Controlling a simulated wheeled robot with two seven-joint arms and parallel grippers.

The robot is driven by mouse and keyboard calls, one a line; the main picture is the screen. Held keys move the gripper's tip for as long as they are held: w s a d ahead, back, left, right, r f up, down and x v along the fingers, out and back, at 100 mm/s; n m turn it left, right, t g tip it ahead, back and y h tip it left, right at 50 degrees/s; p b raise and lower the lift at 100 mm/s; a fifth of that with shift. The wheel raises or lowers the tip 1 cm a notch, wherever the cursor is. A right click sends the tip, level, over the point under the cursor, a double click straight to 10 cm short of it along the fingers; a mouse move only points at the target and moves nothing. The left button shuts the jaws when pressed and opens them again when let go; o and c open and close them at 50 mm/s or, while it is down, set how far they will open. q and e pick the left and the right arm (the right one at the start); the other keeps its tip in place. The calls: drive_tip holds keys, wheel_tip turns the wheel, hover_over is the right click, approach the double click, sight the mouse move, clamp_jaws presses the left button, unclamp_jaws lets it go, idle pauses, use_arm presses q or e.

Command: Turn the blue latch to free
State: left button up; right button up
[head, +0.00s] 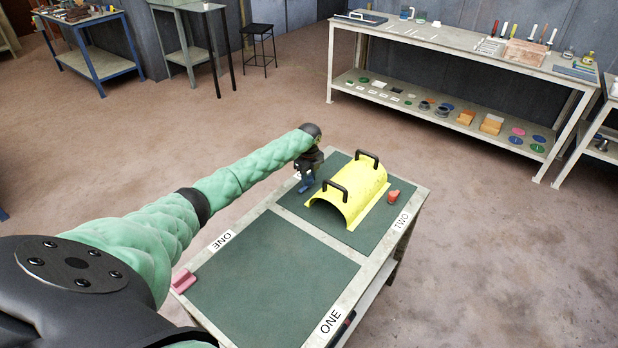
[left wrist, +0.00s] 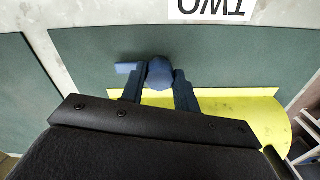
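The blue latch (head: 307,185) stands at the far left edge of mat TWO, beside the yellow half-round cover (head: 350,190). My left gripper (head: 308,168) is over the latch, at the end of my green arm. In the left wrist view the blue latch (left wrist: 159,73) shows a rounded hub with a short arm pointing left. The two dark fingers of the left gripper (left wrist: 159,88) stand apart on either side of the hub. I cannot tell whether they press on it. My right gripper is in neither view.
The cover has two black handles (head: 333,188). A red latch (head: 393,195) sits right of it, and a pink block (head: 183,281) at the table's left edge. Mat ONE (head: 270,275) is bare. A long bench (head: 460,50) with tools stands at the back.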

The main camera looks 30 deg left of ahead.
sight(309, 177)
use_arm(q)
drive_tip(key=o, duration=0.4)
drive_tip(key=shift+r, duration=0.1)
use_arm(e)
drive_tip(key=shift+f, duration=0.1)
use_arm(q)
drive_tip(key=shift+r, duration=0.25)
wheel_tip(309, 177, up, 6)
drive_tip(key=shift+f+b, duration=0.1)
drive_tip(key=shift+b, duration=1.05)
drive_tip(key=shift+r, duration=0.7)
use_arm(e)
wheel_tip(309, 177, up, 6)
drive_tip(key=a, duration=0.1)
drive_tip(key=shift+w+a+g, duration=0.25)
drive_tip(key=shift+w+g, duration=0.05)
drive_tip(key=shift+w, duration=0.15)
